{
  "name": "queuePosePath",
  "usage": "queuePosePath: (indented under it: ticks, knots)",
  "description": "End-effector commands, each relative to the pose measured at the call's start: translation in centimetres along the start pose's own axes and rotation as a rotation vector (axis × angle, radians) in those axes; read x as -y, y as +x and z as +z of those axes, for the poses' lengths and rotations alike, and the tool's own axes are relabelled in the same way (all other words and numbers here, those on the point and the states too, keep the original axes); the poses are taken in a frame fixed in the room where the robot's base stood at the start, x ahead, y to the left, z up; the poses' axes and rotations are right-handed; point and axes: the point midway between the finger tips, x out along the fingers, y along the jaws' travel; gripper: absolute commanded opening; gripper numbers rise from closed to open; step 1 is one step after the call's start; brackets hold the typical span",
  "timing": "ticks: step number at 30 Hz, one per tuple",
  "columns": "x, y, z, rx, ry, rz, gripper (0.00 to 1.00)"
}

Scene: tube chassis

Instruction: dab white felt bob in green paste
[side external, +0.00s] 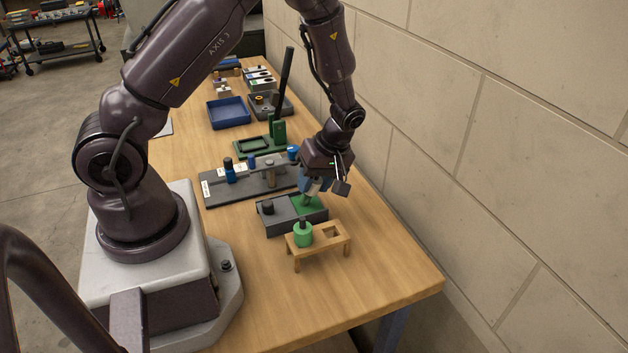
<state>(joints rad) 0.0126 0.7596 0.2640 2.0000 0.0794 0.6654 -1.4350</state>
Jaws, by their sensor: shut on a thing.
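My gripper (316,187) points down over the dark two-part tray (280,228), at its right compartment, which holds green paste (312,204). It is shut on a small pale piece (307,198), which looks like the white felt bob and is mostly hidden by the fingers. The lower end of this piece is at the green paste; I cannot tell if it touches. A green bob (303,238) with a dark knob stands in the left place of a small wooden stand (322,245). The stand's right square opening (331,232) is empty.
A dark knob (267,207) stands at the tray's left compartment. Behind are a grey fixture plate (215,190) with blue-topped parts, a green lever press (278,130) and a blue tray (228,112). The wall is close on the right. The front table is clear.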

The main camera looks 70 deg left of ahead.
Motion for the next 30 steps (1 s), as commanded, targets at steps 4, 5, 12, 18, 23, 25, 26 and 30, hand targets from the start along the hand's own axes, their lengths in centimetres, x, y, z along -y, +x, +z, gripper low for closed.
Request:
queuePosePath:
  ticks: [4,5,12,18,23,25,26,30]
  knots:
    - [0.0,0.2,0.0,0.000,0.000,0.001,0.11]
    - [0.0,0.1,0.0,0.000,0.000,0.001,0.11]
    - [0.4,-1.4,-0.3,-0.001,-0.001,0.003,0.11]
    - [0.9,-3.0,-0.5,0.000,0.000,0.003,0.11]
    - [1.3,-4.2,-0.8,0.000,0.000,0.002,0.11]
    - [1.5,-4.7,-0.9,0.000,0.000,0.003,0.11]
    - [1.5,-5.0,-0.9,0.000,0.000,0.003,0.11]
    - [1.8,-6.0,-1.1,0.000,0.000,0.003,0.11]
